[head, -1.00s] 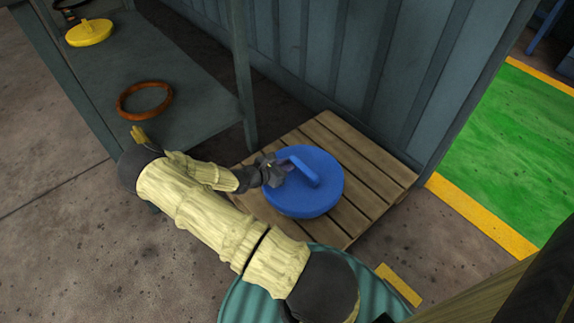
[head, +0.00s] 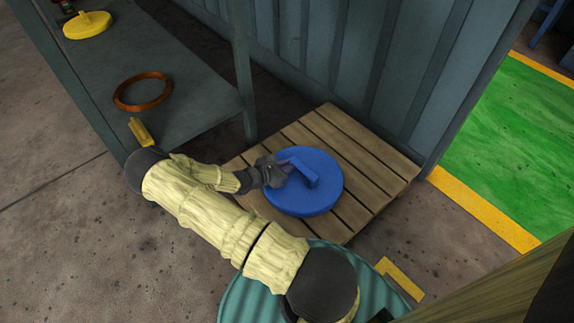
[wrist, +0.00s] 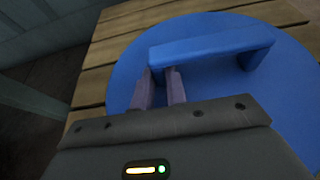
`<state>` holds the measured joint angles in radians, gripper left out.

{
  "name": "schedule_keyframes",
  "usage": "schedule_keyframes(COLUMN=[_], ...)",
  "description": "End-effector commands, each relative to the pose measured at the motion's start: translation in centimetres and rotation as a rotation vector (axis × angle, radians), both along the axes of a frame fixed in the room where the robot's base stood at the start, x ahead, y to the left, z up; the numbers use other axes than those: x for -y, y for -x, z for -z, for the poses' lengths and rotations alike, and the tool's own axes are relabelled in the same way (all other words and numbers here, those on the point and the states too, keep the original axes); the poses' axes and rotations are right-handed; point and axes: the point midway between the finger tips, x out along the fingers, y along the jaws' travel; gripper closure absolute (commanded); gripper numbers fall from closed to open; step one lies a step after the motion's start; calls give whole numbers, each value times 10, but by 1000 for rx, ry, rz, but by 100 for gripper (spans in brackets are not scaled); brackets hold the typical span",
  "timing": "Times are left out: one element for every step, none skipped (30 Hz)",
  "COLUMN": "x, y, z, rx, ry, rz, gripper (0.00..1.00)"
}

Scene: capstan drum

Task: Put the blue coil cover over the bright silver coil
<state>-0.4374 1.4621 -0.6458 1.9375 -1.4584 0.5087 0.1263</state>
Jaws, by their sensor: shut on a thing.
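The blue coil cover (head: 312,201) is a round blue disc with a raised bar handle on top. It appears to lie flat on the wooden pallet (head: 385,178). My gripper (head: 284,172) is at the left end of the handle. In the wrist view the two fingers of my gripper (wrist: 160,90) are shut on one end of the handle (wrist: 210,44), and the cover's disc (wrist: 290,80) spreads out around them. No bright silver coil shows in either view.
A grey shelf (head: 185,105) at the upper left holds a copper-brown ring (head: 142,92) and a yellow disc (head: 87,25). A grey ribbed wall (head: 335,60) rises behind the pallet. A teal ribbed drum top (head: 245,290) is below my arm.

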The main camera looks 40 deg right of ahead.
Motion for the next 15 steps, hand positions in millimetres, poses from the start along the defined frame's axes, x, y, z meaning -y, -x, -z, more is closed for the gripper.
schedule_keyframes(x=[0,0,0,0,0,0,0,-1,-1,-1,-1,-1,-1,-1,-1], y=[0,0,0,0,0,0,0,-1,-1,-1,-1,-1,-1,-1,-1], z=[-1,0,0,0,0,1,1,2,3,3,4,5,5,6,7], rx=[0,0,0,0,0,0,-1,-1,-1,-2,-2,-2,-2,-2,-1], ry=[1,1,1,1,1,1,1,1,1,1,1,1,1,1,1], rz=[-1,-1,-1,-1,-1,-1,-3,-3,-4,-4,-4,-4,-4,-4,-4], gripper=[100,100,100,100,100,100,100,100,100,100,100,100,100,100,100])
